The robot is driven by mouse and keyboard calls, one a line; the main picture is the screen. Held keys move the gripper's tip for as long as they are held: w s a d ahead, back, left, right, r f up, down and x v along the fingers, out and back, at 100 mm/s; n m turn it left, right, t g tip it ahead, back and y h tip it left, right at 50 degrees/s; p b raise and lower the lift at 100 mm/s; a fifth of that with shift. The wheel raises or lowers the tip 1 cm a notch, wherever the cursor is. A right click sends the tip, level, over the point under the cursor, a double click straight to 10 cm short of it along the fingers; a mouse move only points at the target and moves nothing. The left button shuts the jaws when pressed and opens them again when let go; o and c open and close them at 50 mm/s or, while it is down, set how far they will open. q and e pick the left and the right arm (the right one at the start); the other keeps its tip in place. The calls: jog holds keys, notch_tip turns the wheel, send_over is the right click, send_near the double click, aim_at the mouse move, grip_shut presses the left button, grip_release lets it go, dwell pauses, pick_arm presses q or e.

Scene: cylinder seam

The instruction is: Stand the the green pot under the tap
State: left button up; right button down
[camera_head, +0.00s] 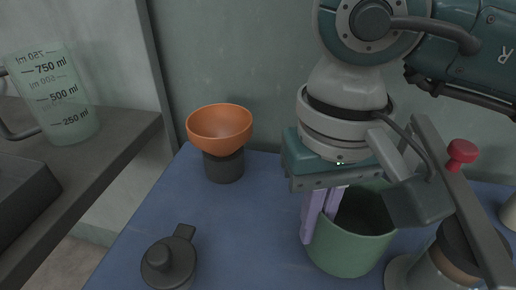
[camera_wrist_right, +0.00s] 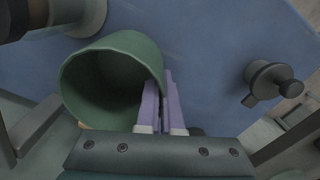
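The green pot (camera_head: 350,250) is at the right of the blue table, upright in the head view; it also shows in the right wrist view (camera_wrist_right: 110,80) with its mouth open and looking empty. My right gripper (camera_head: 318,222) reaches down to the pot's left rim, its two purple fingers close together. In the right wrist view the fingers (camera_wrist_right: 161,105) straddle the pot wall, one at the inside and one outside. Whether the pot's base touches the table is unclear. I cannot make out a tap. My left gripper is not in view.
An orange bowl (camera_head: 220,125) rests on a dark stand (camera_head: 223,166). A dark knobbed object (camera_head: 168,263) stands at the table's front. A measuring jug (camera_head: 55,95) is on the grey counter (camera_head: 110,135) at left. A red knob (camera_head: 461,152) shows at right. The table's middle is clear.

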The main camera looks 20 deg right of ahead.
jog(key=shift+f, duration=0.75)
jog(key=shift+f+b, duration=0.2)
jog(key=shift+b, duration=0.1)
jog(key=c, duration=1.1)
grip_release()
jog(key=shift+r, duration=0.1)
